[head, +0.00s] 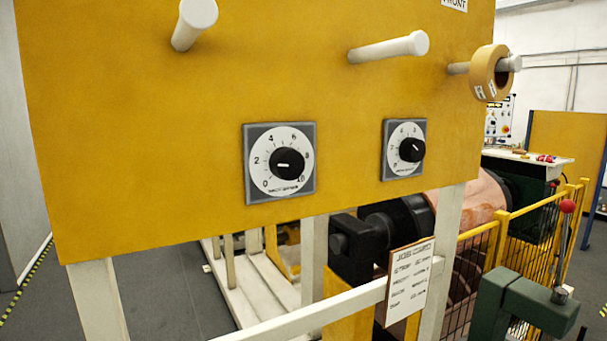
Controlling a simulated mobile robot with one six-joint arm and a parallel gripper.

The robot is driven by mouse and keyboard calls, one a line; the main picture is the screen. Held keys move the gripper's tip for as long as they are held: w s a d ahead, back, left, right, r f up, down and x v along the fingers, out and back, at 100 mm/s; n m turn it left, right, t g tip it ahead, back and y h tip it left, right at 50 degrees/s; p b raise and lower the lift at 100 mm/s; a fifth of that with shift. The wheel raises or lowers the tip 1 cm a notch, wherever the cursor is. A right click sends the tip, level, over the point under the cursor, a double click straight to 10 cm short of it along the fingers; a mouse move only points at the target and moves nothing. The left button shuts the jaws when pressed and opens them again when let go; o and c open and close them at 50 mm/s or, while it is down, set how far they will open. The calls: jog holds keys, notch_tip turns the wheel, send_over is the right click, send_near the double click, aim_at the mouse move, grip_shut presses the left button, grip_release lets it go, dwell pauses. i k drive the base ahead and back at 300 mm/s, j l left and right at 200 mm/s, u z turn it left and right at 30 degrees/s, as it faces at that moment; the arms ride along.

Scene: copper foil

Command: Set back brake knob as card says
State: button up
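A yellow panel (150,150) carries two dials with black knobs. The left dial (265,170) has a scale from 0 to 10. Its knob (287,163) has a white mark that appears to point left, between 0 and 2. The right dial (396,160) is alike; its knob (411,150) has a light mark whose direction I cannot read surely. The small labels under both knobs are too blurred to tell which is the back brake. A white job card (408,284) hangs below the panel; its heading reads "JOB CARD", its lines are too small to read. My gripper is not in view.
White pegs (195,22) and (390,47) jut from the panel above the dials, and a tape roll (489,73) hangs at the right. A white rail (310,318) crosses below. Yellow fencing (480,250) and a green machine part (525,305) stand at lower right.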

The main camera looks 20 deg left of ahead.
aim_at(286, 163)
jog(key=k+j+u, duration=0.1)
jog(key=u, duration=0.9)
jog(key=k+j, duration=0.05)
